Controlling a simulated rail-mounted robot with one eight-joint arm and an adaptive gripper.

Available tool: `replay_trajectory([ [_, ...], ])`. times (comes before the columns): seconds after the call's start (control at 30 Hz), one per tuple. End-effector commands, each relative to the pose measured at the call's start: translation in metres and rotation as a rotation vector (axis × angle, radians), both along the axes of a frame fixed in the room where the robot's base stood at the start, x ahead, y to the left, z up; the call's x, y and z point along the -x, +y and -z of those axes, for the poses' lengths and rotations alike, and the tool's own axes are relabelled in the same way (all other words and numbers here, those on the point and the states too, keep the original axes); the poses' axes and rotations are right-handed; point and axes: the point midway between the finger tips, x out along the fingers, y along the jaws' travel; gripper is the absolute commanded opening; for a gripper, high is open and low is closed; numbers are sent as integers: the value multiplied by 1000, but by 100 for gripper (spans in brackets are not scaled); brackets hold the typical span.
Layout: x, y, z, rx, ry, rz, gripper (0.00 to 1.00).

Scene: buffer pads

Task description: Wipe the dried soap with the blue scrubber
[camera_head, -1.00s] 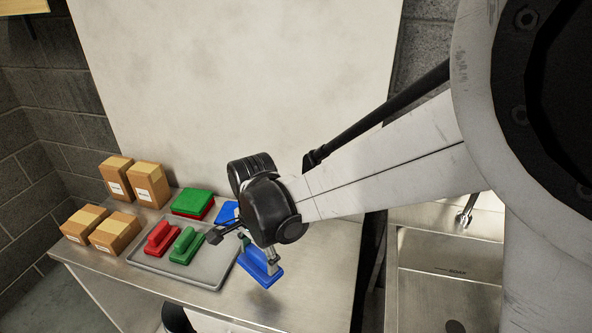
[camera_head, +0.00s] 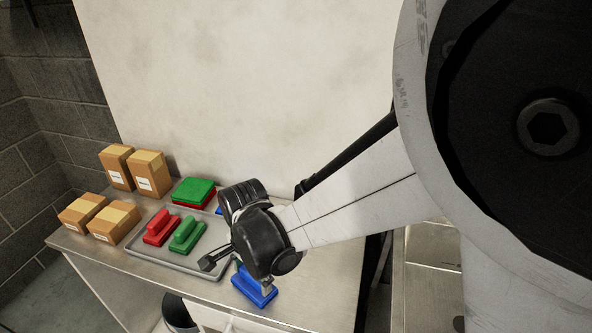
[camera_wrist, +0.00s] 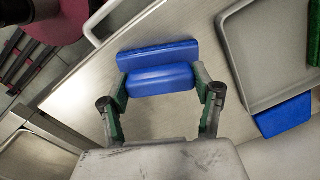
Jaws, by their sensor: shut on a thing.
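The blue scrubber (camera_head: 254,289) is in my gripper (camera_wrist: 161,84), whose two fingers close on the ends of its handle in the wrist view. Its flat blue base (camera_wrist: 158,54) shows beyond the handle. In the head view the scrubber is at the front part of the steel counter, right of the tray; whether it touches the counter is unclear. My wrist hides part of the gripper there. I cannot make out dried soap on any surface.
A grey tray (camera_head: 190,262) holds a red scrubber (camera_head: 161,228) and a green scrubber (camera_head: 187,235). Green and red pads (camera_head: 194,192) are stacked behind them. A blue pad (camera_wrist: 284,116) lies beside the tray. Several cardboard boxes (camera_head: 112,222) stand left. Counter (camera_head: 335,268) to the right is clear.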

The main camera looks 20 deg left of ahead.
Motion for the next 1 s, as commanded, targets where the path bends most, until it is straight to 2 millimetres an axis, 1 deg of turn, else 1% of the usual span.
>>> replay_trajectory([
  [0.33, 31, 1, 0, 0, 0, 1, 37],
  [0.4, 33, 5, -2, 0, 0, -7, 37],
  [0.47, 24, 4, 4, 0, 0, -3, 37],
  [0.83, -11, 2, 2, 0, 0, 1, 37],
  [0.9, -11, 1, -5, 0, 0, 2, 37],
  [0.97, -11, 0, -23, 0, -1, 3, 37],
  [1.0, -12, 0, -26, 0, 0, 4, 37],
])
